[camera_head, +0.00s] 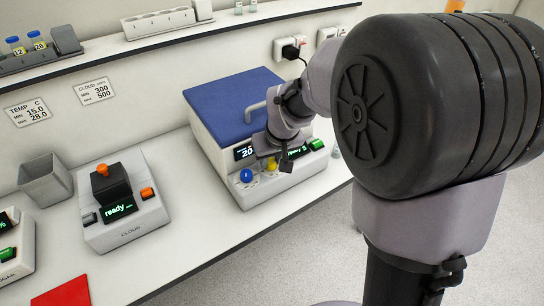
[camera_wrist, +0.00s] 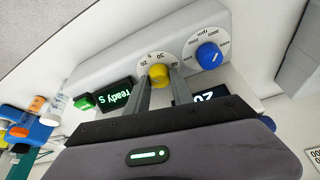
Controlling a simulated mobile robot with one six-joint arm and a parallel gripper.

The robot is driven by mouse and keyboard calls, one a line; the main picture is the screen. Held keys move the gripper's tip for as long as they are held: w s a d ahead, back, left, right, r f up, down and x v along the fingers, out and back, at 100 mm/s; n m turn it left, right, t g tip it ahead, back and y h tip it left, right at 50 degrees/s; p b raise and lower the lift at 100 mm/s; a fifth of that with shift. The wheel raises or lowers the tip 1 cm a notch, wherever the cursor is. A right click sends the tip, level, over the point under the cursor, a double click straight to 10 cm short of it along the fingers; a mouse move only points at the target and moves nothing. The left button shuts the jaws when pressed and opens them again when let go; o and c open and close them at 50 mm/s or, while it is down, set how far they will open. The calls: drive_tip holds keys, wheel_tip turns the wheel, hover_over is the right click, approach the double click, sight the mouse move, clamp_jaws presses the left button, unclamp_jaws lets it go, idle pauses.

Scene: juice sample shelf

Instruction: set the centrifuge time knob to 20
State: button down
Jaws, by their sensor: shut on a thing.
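The centrifuge (camera_head: 222,142) is a white box with a blue lid and a front panel. Its yellow time knob (camera_wrist: 158,75) sits on a white dial with small numbers, and it also shows in the head view (camera_head: 271,166). My gripper (camera_wrist: 161,70) is shut on the yellow knob, one finger on each side. A black display (camera_wrist: 202,97) beside the knob reads 20, partly hidden by a finger. Another display (camera_wrist: 117,95) reads "ready S". A blue rpm knob (camera_wrist: 209,54) is beside it. The yellow knob's pointer is too small to read.
A green button (camera_head: 316,145) is at the panel's right end. The cloud meter (camera_head: 124,202) stands left, with an open grey bin (camera_head: 45,183) behind it. A red mat (camera_head: 64,294) lies at the front left. Bench is clear between meter and centrifuge.

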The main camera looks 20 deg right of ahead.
idle(0.4)
drive_tip(key=c, duration=1.1)
unclamp_jaws()
drive_tip(key=p+v, duration=0.6)
drive_tip(key=v, duration=1.1)
drive_tip(key=shift+a+r, duration=0.1)
drive_tip(key=shift+r, duration=0.1)
